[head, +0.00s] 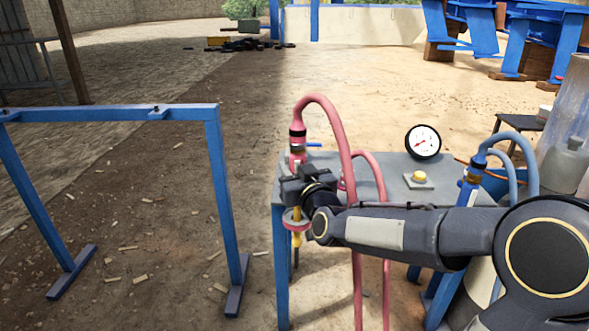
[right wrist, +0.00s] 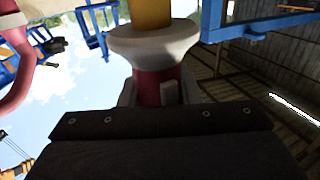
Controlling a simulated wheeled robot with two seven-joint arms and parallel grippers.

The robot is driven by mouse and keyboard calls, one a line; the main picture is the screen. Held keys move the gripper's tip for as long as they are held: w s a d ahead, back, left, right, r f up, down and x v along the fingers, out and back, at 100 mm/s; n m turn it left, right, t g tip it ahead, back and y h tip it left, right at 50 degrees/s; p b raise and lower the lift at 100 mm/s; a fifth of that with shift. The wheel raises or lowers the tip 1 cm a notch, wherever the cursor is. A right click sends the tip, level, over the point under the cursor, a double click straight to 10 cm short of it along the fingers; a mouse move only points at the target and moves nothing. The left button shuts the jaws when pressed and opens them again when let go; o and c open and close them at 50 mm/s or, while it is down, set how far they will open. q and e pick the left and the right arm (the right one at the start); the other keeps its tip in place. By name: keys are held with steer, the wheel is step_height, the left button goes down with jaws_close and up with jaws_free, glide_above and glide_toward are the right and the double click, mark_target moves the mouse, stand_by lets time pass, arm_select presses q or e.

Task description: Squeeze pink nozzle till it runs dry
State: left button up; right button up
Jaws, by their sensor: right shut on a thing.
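The pink nozzle (head: 297,157) hangs upright at the left edge of the grey table, with a pink hose looping from its top. Its flange and yellow tip (head: 297,238) show below my gripper. My right gripper (head: 300,188) reaches in from the right and is shut around the nozzle's body, hiding its middle. In the right wrist view the nozzle's dark red body (right wrist: 157,88) sits between the fingers, with the pale flange and yellow tip beyond. No liquid can be made out at the tip. My left gripper is not in view.
The grey table (head: 385,173) carries a pressure gauge (head: 422,142) and a yellow button (head: 419,176). A blue nozzle (head: 470,187) with a blue hose is at the table's right. A blue metal frame (head: 110,113) stands at the left, with open ground between.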

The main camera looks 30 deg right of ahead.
step_height(320, 180, down, 2)
steer(key=shift+f+b, duration=0.15)
steer(key=shift+b, duration=0.65)
steer(key=shift+f, duration=1.9)
steer(key=o, duration=1.2)
steer(key=shift+f, duration=0.1)
steer(key=shift+s, duration=0.1)
